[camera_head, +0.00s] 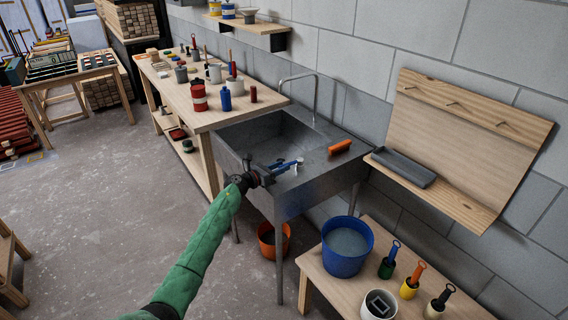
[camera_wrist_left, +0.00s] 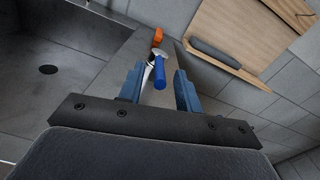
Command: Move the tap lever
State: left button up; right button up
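The tap lever has a blue handle (camera_wrist_left: 159,77) and a pale metal body (camera_wrist_left: 158,53), seen in the left wrist view beyond and between my fingertips. In the head view its pale part (camera_head: 299,166) shows on the sink's right deck. My left gripper (camera_head: 287,168) reaches over the sink's front edge, close to the lever. In the wrist view its two blue fingers (camera_wrist_left: 158,74) are apart, with the handle in the gap and no clear grip on it. My right gripper is not in view.
The grey sink (camera_head: 241,148) has a tall curved spout (camera_head: 315,95). An orange brush (camera_head: 340,146) lies on its deck. A wooden wall shelf (camera_head: 445,185) holds a grey tray (camera_head: 404,167) at right. A blue bucket (camera_head: 346,262) stands on a low bench.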

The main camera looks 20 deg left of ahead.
aim_at(291, 164)
pick_arm(q)
jog(key=shift+x, duration=1.1)
grip_shut()
jog(key=shift+d, duration=0.2)
